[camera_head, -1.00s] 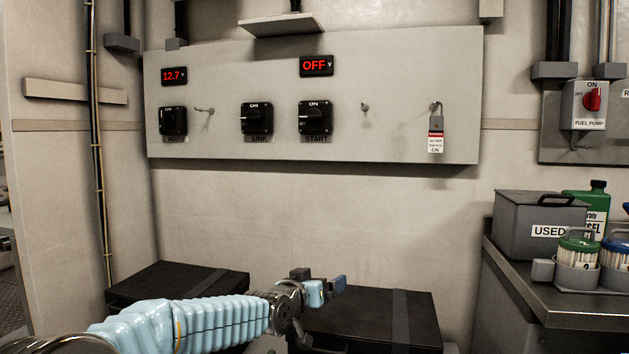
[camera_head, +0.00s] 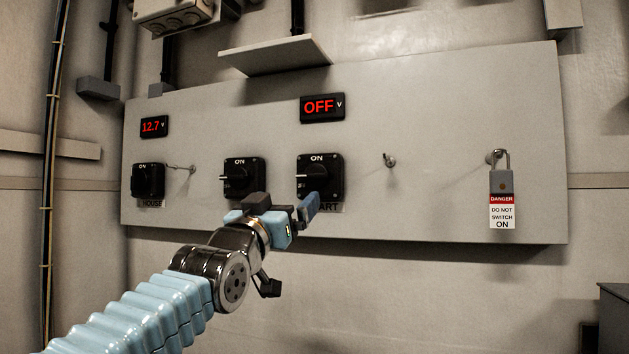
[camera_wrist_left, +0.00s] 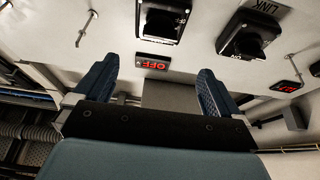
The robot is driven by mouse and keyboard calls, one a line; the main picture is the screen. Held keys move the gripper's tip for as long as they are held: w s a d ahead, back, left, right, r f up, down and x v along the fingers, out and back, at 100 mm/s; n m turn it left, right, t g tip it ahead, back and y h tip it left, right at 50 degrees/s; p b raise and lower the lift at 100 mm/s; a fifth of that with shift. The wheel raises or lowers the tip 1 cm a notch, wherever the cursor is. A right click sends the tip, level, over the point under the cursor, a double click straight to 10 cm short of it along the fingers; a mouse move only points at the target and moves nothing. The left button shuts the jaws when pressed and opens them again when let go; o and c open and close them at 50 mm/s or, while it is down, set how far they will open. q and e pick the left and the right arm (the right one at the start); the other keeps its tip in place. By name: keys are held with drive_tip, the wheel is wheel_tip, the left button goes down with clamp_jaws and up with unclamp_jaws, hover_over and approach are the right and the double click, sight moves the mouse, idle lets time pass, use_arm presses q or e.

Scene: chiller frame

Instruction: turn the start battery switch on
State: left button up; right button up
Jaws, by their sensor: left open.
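The start battery switch (camera_head: 322,172) is a black rotary switch on the grey wall panel (camera_head: 440,130). Its pale pointer mark lies sideways to the left, with ON printed at the top. The red display (camera_head: 322,107) above it reads OFF. My left gripper (camera_head: 298,214) is open and empty, just below and in front of this switch, partly covering its START label. In the left wrist view, the switch (camera_wrist_left: 163,20) shows upside down beyond the two open blue fingers (camera_wrist_left: 152,85), apart from them. My right gripper is not in view.
The link switch (camera_head: 243,178) and house switch (camera_head: 147,181) sit to the left, with a 12.7 V display (camera_head: 154,127). A padlock with a danger tag (camera_head: 502,213) hangs at the right. A small shelf (camera_head: 275,56) juts out above the panel.

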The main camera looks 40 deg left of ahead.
sight(310, 176)
use_arm(q)
drive_tip(key=p+x, duration=0.6)
drive_tip(key=x, duration=0.6)
drive_tip(key=shift+r, duration=0.15)
drive_tip(key=shift+w+a, duration=0.15)
drive_tip(key=shift+w, duration=0.3)
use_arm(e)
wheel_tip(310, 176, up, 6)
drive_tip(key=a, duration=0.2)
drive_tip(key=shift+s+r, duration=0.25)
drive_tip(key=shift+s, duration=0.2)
